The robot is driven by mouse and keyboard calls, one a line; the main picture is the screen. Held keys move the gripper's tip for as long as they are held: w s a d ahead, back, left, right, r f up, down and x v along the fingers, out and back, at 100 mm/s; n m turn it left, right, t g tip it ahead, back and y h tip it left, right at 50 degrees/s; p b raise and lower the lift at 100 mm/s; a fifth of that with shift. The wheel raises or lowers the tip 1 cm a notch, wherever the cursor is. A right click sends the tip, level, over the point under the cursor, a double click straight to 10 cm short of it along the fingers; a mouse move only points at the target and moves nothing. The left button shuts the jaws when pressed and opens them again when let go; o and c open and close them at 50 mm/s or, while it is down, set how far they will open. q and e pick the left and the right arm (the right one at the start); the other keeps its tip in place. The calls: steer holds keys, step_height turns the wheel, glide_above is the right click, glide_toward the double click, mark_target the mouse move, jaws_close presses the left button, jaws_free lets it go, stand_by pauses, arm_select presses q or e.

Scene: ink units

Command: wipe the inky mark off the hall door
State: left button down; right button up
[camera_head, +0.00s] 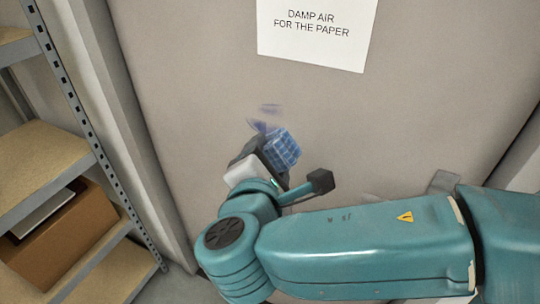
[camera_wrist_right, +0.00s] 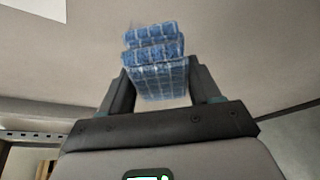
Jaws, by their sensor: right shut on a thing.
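The hall door (camera_head: 400,130) is a flat grey-beige panel in the middle of the head view. A purple-blue inky mark (camera_head: 268,110) shows on it, just above the cloth; its lower part may be hidden by my gripper. My right gripper (camera_head: 272,155) is shut on a folded blue checked cloth (camera_head: 283,149) at the door. In the right wrist view the cloth (camera_wrist_right: 155,60) sits between the two dark fingers (camera_wrist_right: 160,85). I cannot tell whether the cloth touches the door. My left gripper is not in view.
A white sign (camera_head: 317,32) reading "DAMP AIR FOR THE PAPER" is on the door above the mark. Shelving (camera_head: 40,160) with a cardboard box (camera_head: 68,228) stands at the left, beside the door frame. The door surface right of the mark is clear.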

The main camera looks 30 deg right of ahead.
steer(key=shift+w+r, duration=0.1)
steer(key=shift+r, duration=0.05)
steer(key=w+a+f+p, duration=0.35)
steer(key=w+a, duration=0.35)
steer(key=w, duration=0.3)
steer(key=w+d+p, duration=0.1)
steer(key=w+d, duration=0.2)
steer(key=d, duration=0.2)
steer(key=shift+w+p, duration=0.3)
steer(key=shift+p, duration=0.05)
steer(key=shift+w+d+f, duration=0.1)
steer(key=shift+w+d, duration=0.55)
steer(key=shift+d, duration=0.25)
stand_by(0.4)
steer(key=shift+b, duration=0.3)
